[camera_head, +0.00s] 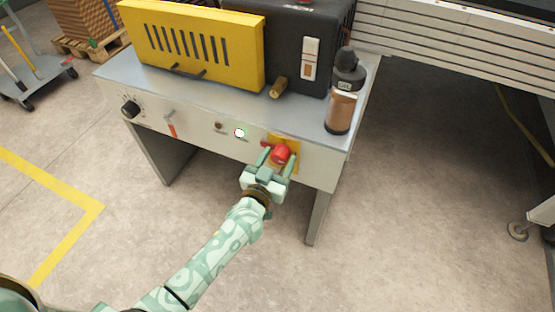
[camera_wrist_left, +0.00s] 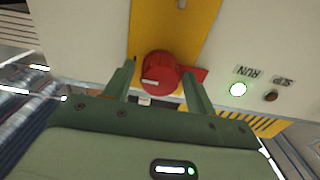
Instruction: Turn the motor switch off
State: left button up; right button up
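The motor switch is a red rotary knob (camera_head: 281,154) on a yellow plate (camera_head: 291,142) at the right of the machine's front panel. It also shows in the wrist view, the red knob (camera_wrist_left: 160,72) on the yellow plate (camera_wrist_left: 172,28), with a red handle part sticking out to the right. My left gripper (camera_head: 277,163) is at the knob, one finger on each side. In the wrist view the fingers of my left gripper (camera_wrist_left: 160,75) stand apart with small gaps beside the knob; firm contact is not visible. The right gripper is not in view.
The RUN lamp (camera_head: 239,133) glows; the lamp beside it (camera_head: 218,126) is dark. A black dial (camera_head: 130,109) and a red-tipped lever (camera_head: 171,128) are further left. Floor in front is clear.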

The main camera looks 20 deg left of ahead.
pick_arm(q)
jog(key=c, duration=0.7)
jog(key=shift+c, duration=0.2)
